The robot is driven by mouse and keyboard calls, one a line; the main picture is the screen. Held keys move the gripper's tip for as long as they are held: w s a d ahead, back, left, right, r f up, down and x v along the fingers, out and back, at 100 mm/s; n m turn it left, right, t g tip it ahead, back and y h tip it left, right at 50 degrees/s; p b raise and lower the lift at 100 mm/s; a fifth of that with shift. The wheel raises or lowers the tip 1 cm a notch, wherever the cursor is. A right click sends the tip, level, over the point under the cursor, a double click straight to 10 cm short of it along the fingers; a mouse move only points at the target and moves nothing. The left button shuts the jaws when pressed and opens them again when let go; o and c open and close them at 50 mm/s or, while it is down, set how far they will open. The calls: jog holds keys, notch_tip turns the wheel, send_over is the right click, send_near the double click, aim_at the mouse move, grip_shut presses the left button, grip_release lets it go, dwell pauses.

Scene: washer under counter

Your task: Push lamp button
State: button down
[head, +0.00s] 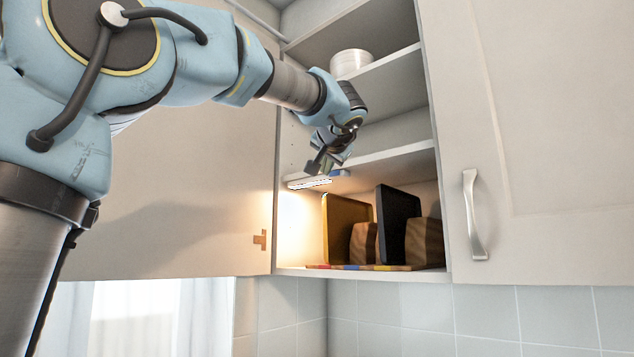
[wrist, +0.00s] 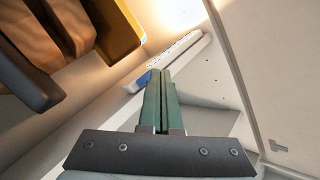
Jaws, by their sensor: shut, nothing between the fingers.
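The lamp (head: 308,184) is a slim white bar under the lowest shelf inside the open wall cupboard. It is lit and casts a warm glow on the cupboard's left side. It also shows in the wrist view (wrist: 182,48), running up and right, with a blue button (wrist: 144,78) on its near end. My gripper (head: 327,163) is at the lamp in the head view, its fingers shut and empty. In the wrist view its green fingers (wrist: 158,80) point at the lamp's near end, just right of the button. I cannot tell whether they touch it.
A yellow board (head: 338,226), a dark board (head: 392,226) and wooden blocks (head: 425,242) stand on the cupboard floor below the lamp. A white bowl stack (head: 350,62) is on an upper shelf. A closed door with a metal handle (head: 474,215) is at the right.

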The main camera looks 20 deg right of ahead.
jog(key=shift+a, duration=0.1)
jog(key=shift+s+a+b, duration=0.35)
jog(key=shift+s+a, duration=0.1)
jog(key=shift+a, duration=0.4)
jog(key=shift+s+a+b, duration=0.35)
jog(key=shift+s+a, duration=0.1)
jog(key=shift+a, duration=0.45)
jog(key=shift+s+a+b, duration=0.35)
jog(key=shift+s+a, duration=0.1)
jog(key=shift+a, duration=0.4)
jog(key=w+a+f+n+g+y, duration=0.15)
jog(key=a+f, duration=0.35)
jog(key=f, duration=0.7)
jog(key=w+a+f+n+g+y, duration=0.1)
jog(key=w+a+f+g, duration=0.3)
jog(key=f, duration=0.7)
jog(key=w+a+f+n+g+y, duration=0.15)
jog(key=a+f, duration=0.35)
jog(key=f, duration=0.7)
jog(key=s+a+f+n+g, duration=0.2)
jog(key=s+a+f, duration=0.6)
jog(key=f, duration=0.5)
jog(key=s+a+f+n+g, duration=0.3)
jog(key=s+a+f+g, duration=0.2)
jog(key=s+a+f, duration=0.4)
notch_tip(320, 180, down, 4)
jog(key=shift+s+r+n+y, duration=0.15)
jog(key=shift+s+n+y, duration=0.1)
jog(key=shift+n+y, duration=0.05)
